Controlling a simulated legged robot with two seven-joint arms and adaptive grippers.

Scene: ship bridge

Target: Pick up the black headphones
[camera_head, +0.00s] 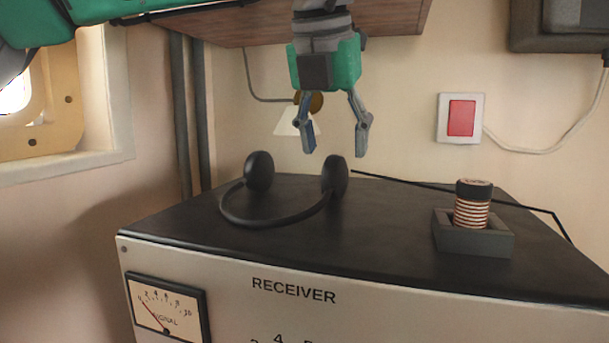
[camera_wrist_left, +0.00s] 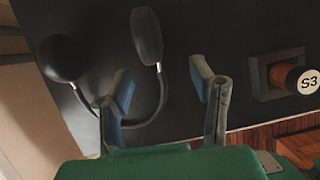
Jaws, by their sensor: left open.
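The black headphones (camera_head: 272,222) lie on top of the receiver, with both round ear cups standing up and the headband curving toward the front. My left gripper (camera_head: 335,153) hangs above and behind the right ear cup, fingers pointing down, open and empty. In the left wrist view the headphones (camera_wrist_left: 147,37) show beyond the fingers, with one ear cup above the gap and the other to the left. The left gripper (camera_wrist_left: 164,95) is apart from them there, its left finger overlapping part of the headband. My right gripper is not in view.
The receiver (camera_head: 390,228) has a dark flat top. A copper-wound coil (camera_head: 472,208) sits in a grey holder on its right side, and a thin black cable (camera_head: 400,182) runs behind. A wooden shelf (camera_head: 395,20) hangs above. A red switch (camera_head: 461,118) is on the wall.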

